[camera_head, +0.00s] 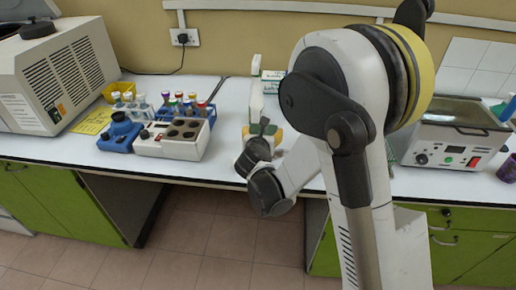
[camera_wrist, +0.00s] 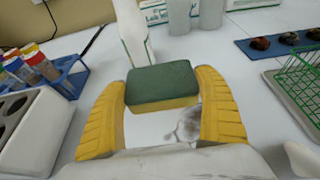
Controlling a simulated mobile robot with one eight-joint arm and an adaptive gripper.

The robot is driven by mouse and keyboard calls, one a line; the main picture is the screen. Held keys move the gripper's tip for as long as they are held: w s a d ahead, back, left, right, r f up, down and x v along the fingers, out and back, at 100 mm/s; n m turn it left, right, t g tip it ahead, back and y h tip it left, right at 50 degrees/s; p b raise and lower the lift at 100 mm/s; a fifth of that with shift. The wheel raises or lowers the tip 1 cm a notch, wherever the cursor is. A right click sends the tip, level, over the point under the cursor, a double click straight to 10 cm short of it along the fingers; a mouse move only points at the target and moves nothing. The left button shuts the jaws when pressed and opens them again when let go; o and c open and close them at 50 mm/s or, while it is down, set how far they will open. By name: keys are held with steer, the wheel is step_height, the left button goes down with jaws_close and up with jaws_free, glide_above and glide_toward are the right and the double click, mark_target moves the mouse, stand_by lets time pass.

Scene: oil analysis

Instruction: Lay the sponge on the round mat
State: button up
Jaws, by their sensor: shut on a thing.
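The sponge (camera_wrist: 161,84), dark green on top and yellow below, is between the two yellow fingers of my gripper (camera_wrist: 162,105) in the wrist view. The fingers are shut on its two short ends. It is over the white bench, but its height above the surface is hard to tell. In the head view my gripper (camera_head: 262,132) is over the bench near its front edge, and the sponge is mostly hidden there. I cannot make out a round mat in either view. A grey blotch (camera_wrist: 187,127) shows on the bench between the fingers.
A white bottle (camera_wrist: 133,36) stands just beyond the sponge. A blue tube rack (camera_wrist: 68,79) and a white block with holes (camera_wrist: 28,125) are at left. A green wire basket (camera_wrist: 302,75) and blue tray (camera_wrist: 258,48) are at right. A metal bath (camera_head: 450,135) stands farther right.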

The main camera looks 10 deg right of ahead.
steer(key=shift+w+a+f, duration=0.6)
steer(key=shift+a, duration=0.15)
steer(key=shift+f+b, duration=1.2)
steer(key=shift+f, duration=0.75)
